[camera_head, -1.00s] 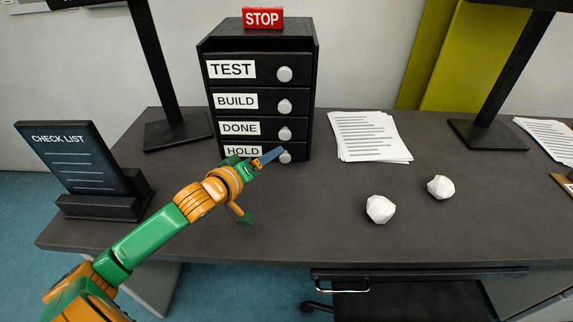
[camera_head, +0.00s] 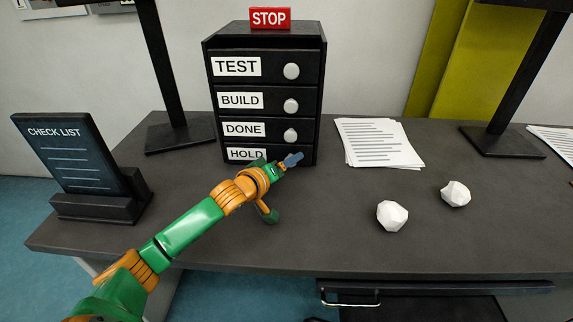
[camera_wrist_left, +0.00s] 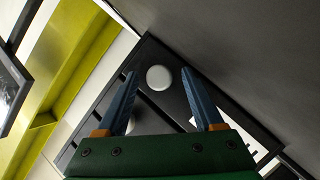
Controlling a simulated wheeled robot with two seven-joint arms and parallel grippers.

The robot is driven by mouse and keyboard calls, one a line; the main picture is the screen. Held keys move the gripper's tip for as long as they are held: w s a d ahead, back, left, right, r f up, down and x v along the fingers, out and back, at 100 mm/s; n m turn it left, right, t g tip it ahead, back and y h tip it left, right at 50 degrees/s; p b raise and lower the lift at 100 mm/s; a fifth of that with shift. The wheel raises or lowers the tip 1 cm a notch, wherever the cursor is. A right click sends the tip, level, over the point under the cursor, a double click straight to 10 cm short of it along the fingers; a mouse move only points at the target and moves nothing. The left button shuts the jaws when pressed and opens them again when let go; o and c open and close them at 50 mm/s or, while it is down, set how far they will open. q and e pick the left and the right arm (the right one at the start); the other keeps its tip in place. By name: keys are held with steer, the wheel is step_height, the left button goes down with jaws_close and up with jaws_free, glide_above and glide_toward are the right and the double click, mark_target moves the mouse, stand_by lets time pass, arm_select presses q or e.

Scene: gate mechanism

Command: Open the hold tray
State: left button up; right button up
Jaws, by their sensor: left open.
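The black drawer tower (camera_head: 265,42) stands at the back of the desk, with trays labelled TEST, BUILD, DONE and HOLD. The hold tray (camera_head: 240,154) is the lowest and looks flush with the tower front. My left gripper (camera_head: 291,160) is at the right part of this tray and hides its knob in the head view. In the left wrist view, a round pale knob (camera_wrist_left: 159,77) shows between the open fingers of my left gripper (camera_wrist_left: 158,85), with no clear contact. A second knob is partly hidden lower down. My right gripper is not in view.
A red STOP sign (camera_head: 270,18) sits on the tower. A checklist stand (camera_head: 75,165) is at the left. Papers (camera_head: 378,143) and two white crumpled lumps (camera_head: 392,215) (camera_head: 455,193) lie to the right. Dark monitor stands flank the tower. The desk front middle is clear.

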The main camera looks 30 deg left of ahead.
arm_select(q)
jaws_close()
stand_by(1.4)
